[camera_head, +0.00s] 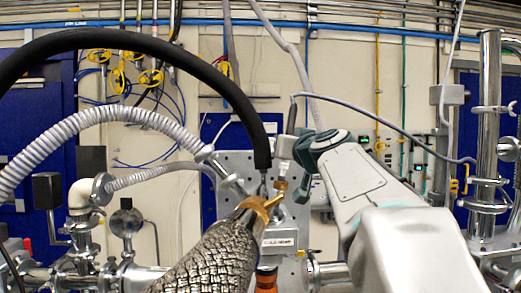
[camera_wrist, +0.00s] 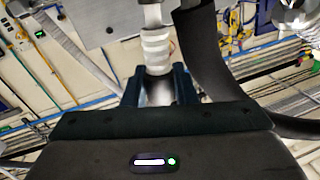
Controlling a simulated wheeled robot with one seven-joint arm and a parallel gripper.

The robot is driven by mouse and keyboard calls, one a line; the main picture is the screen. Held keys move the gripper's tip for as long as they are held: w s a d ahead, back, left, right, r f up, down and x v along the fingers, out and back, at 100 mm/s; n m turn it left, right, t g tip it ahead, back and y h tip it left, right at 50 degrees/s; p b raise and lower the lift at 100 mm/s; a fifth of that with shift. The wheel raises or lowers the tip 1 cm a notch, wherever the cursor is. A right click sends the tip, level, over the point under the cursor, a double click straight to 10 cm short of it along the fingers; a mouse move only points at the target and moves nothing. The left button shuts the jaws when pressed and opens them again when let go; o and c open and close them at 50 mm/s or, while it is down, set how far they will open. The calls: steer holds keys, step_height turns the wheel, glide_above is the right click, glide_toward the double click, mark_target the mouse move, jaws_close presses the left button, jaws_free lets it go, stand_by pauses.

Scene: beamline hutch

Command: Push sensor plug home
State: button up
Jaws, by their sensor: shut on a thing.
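My gripper (camera_head: 301,180) reaches in from the right in the head view, beside the end of a thick black hose. In the wrist view its two dark fingers (camera_wrist: 159,86) are shut on a pale, ribbed cylindrical plug (camera_wrist: 156,50). In the head view a grey plug body (camera_head: 285,146) shows at the gripper's left side, with a thin grey cable (camera_head: 345,103) arching from it to the right. A brass fitting (camera_head: 278,191) stands just below it. The fingers and plug hide the mating end, so I cannot tell how deep the plug sits.
The black hose (camera_head: 262,135) comes down close left of the plug. A braided metal hose (camera_head: 215,262) fills the lower middle. A ribbed white hose (camera_head: 110,115) and pipework lie left. A steel column (camera_head: 487,140) stands right. A grey perforated plate (camera_head: 238,165) is behind.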

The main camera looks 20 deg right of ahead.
steer(key=shift+a+f+b, duration=0.1)
steer(key=shift+f+b, duration=0.5)
steer(key=shift+f, duration=0.25)
steer(key=shift+r, duration=0.1)
steer(key=o, duration=0.8)
steer(key=s+a+b, duration=0.1)
steer(key=s+b, duration=0.2)
steer(key=s, duration=1)
steer(key=shift+s+b, duration=0.3)
steer(key=shift+s, duration=0.1)
